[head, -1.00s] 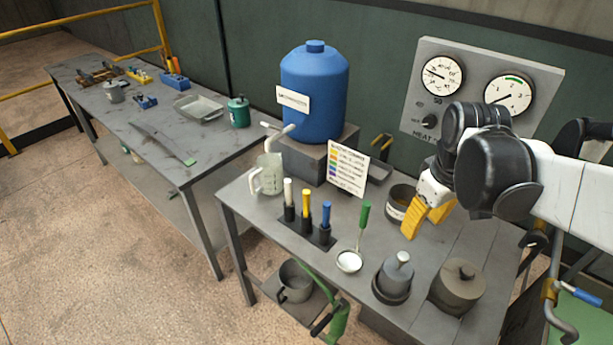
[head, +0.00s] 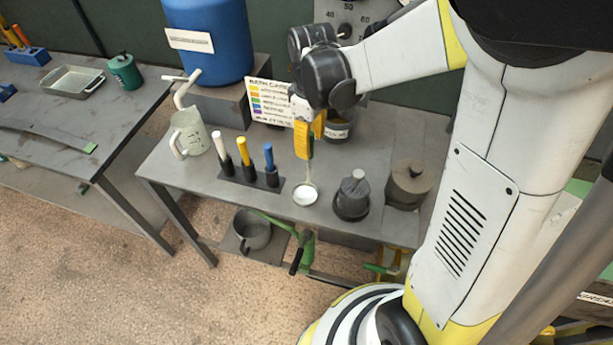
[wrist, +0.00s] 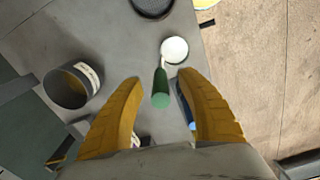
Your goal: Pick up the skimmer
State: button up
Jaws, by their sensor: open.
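The skimmer has a round white head (head: 305,194) and a green handle. It lies near the front edge of the grey table (head: 190,187). In the head view my gripper (head: 308,143) is above the handle end and hides most of it. In the wrist view the green handle (wrist: 161,88) points up toward the camera between my two yellow fingers. The white head (wrist: 174,50) shows just beyond the fingertips. My gripper is open and its fingers stand apart on both sides of the handle, with no visible contact.
A rack with white, yellow and blue handles (head: 251,176) stands left of the skimmer. A dark weight-like pot (head: 351,200) and a lidded pot (head: 408,186) stand to its right. A labelled tin (wrist: 70,88), a sign (head: 268,103) and a blue tank (head: 215,35) are behind.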

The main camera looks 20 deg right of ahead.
notch_tip(320, 180, down, 3)
jog(key=shift+w+r, duration=0.1)
jog(key=shift+r, duration=0.1)
jog(key=shift+r, duration=0.1)
grip_shut()
